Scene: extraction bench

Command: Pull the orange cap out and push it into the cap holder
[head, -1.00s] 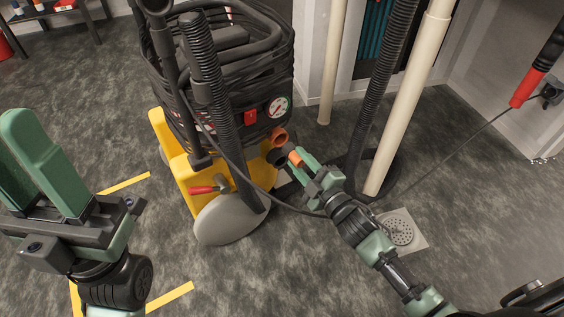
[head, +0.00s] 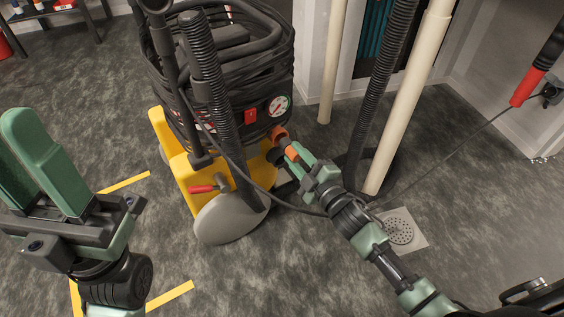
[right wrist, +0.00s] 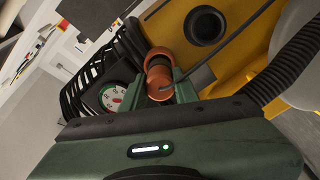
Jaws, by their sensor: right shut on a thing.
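My right gripper (head: 306,164) is shut on the orange cap (head: 291,152), in front of the machine. In the right wrist view the cap (right wrist: 160,82) sits between my two green fingertips (right wrist: 166,92). Its far end is at the orange-brown cap holder (right wrist: 160,57), which also shows in the head view (head: 279,133). I cannot tell whether the cap's end is inside the holder or only against it. My left gripper (head: 40,160) is raised at the left, away from the machine.
The yellow machine body (head: 185,170) has a round black port (right wrist: 206,25) beside the holder, a gauge (head: 278,106) and a red-handled lever (head: 202,189). A thin dark cable (head: 262,190) crosses near my right gripper. Black hose (head: 366,125) and cream pipe (head: 408,100) stand to its right.

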